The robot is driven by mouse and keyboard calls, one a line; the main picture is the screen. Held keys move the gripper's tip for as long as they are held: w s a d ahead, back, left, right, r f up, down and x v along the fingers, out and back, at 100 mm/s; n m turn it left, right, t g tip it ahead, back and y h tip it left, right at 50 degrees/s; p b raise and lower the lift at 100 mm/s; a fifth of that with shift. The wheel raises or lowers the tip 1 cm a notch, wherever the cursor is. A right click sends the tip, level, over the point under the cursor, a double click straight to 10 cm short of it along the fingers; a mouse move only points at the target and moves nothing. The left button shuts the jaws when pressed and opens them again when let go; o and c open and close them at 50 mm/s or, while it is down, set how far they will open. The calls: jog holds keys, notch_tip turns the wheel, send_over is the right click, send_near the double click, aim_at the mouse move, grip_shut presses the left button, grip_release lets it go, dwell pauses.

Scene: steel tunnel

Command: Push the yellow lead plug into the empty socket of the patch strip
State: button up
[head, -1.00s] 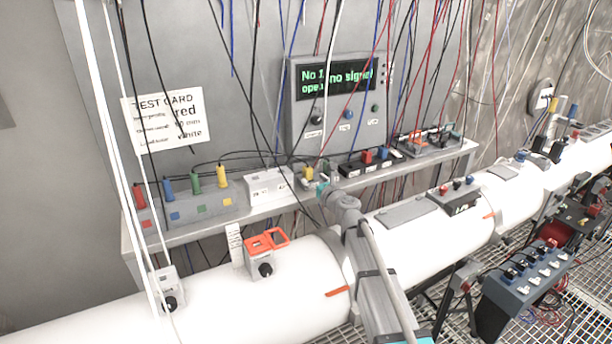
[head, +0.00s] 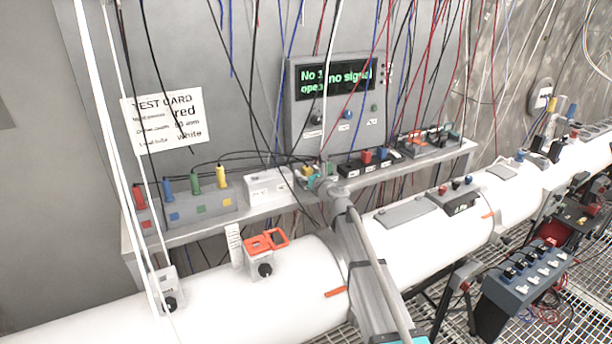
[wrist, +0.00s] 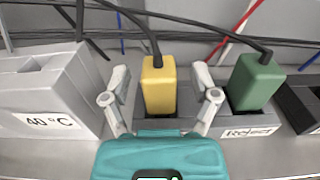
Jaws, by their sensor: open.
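The yellow lead plug (wrist: 158,85) stands upright in the wrist view between the two fingers of my gripper (wrist: 160,98), with a black lead from its top. My fingers are apart, one on each side, with small gaps to the plug. The plug stands at a grey block, probably the patch strip (wrist: 180,123); how deep it sits is hidden by my gripper. A green plug (wrist: 255,82) stands to its right, behind a "Reject" label. In the head view my gripper (head: 320,181) is on the shelf, just right of the yellow plug (head: 306,170).
A white "40 °C" box (wrist: 48,95) stands close to the left of my gripper. Another grey block (head: 190,211) with several coloured plugs stands further left on the shelf. A dark block (head: 365,168) is to the right. Black leads cross behind the plugs. A display reads "no signal" (head: 350,76).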

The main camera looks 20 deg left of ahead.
aim_at(307, 167)
dwell(0.3)
grip_shut()
dwell(0.3)
jog(key=shift+r, duration=0.15)
notch_tip(307, 167, up, 3)
jog(key=p, duration=0.3)
jog(key=s+d+r+p, duration=0.8)
jog(key=s+r+p, duration=0.1)
jog(key=s+p, duration=0.1)
jog(key=shift+s+d+r, duration=0.3)
jog(key=shift+s+r, duration=0.05)
jog(key=shift+s, duration=0.2)
jog(key=shift+f, duration=0.15)
dwell(0.3)
